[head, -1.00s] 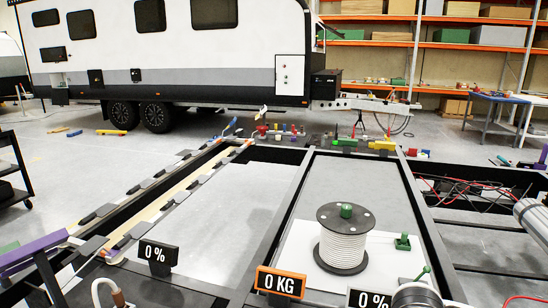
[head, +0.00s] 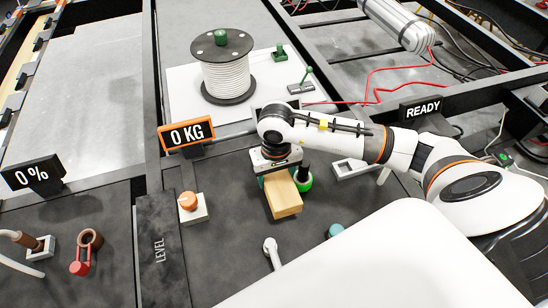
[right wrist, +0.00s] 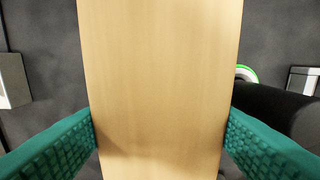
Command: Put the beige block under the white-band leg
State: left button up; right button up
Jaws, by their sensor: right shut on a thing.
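A beige block (head: 284,199) is held in my right gripper (head: 277,175) over the dark work surface in the head view. In the right wrist view the block (right wrist: 160,80) fills the middle, with a green ridged finger pressed against each side. A dark leg with a green band (head: 304,181) stands just right of the block. Its black post and green ring (right wrist: 246,74) show at the right of the wrist view. Whether the block touches the surface is unclear. My left gripper is out of view.
A white cable spool (head: 227,75) stands on a pale plate behind. A "0 KG" sign (head: 187,135) is left of my gripper, and an orange knob (head: 188,201) is below it. A "READY" sign (head: 421,111) is at right.

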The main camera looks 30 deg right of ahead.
jog(key=shift+f, duration=0.75)
jog(key=f, duration=0.3)
jog(key=shift+a+p, duration=0.2)
jog(key=shift+p, duration=0.15)
jog(key=shift+f, duration=0.35)
jog(key=shift+w+d, duration=0.1)
jog(key=shift+f, duration=0.2)
jog(key=o, duration=1)
jog(key=shift+r, duration=0.1)
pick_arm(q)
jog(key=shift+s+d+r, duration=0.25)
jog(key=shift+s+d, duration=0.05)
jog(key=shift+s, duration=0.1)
